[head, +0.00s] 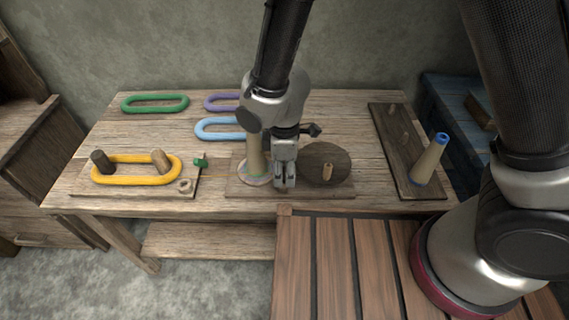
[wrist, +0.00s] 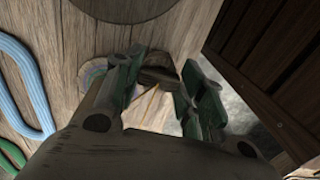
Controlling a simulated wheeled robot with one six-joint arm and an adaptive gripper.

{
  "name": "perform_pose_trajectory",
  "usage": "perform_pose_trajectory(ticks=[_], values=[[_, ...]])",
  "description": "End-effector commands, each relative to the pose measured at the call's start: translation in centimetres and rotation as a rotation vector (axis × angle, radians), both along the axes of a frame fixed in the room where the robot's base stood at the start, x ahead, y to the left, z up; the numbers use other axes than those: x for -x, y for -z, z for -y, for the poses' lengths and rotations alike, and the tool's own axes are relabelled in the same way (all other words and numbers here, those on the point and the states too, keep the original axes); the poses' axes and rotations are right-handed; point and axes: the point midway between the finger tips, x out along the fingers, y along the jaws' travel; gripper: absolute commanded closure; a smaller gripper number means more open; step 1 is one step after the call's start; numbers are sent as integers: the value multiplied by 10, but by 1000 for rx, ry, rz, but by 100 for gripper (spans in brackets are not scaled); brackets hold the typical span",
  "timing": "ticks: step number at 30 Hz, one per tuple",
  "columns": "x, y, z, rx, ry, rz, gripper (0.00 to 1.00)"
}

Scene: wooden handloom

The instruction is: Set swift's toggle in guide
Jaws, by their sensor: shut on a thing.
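A yellow skein (head: 127,183) is looped around two wooden pegs on the swift's board at the left. A small green piece (head: 201,161), perhaps the guide, stands at the board's right edge. My gripper (head: 285,186) is beside the pale cone (head: 255,157), low over the winder's board. In the wrist view, my gripper (wrist: 165,85) is shut on a small dark wooden piece (wrist: 158,76), which looks like the toggle. Thin yellow yarn (wrist: 146,103) runs near it. In the head view, my fingers hide the toggle.
A dark round wheel (head: 338,157) with a peg is right of my gripper. A beige ring (head: 185,186) lies by the swift. Green (head: 155,103), purple (head: 218,102) and blue (head: 215,128) skeins lie behind. A blue-tipped cone (head: 430,158) stands on the right board (head: 387,130).

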Motion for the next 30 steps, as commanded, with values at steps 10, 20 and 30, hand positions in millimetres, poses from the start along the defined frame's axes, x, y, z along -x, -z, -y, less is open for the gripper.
perform_pose_trajectory(ticks=[10, 20, 30], values=[[0, 2, 0, -1, 1, 1, 58], [0, 2, 0, -1, 1, 1, 35], [-1, -27, -1, -6, 1, 3, 35]])
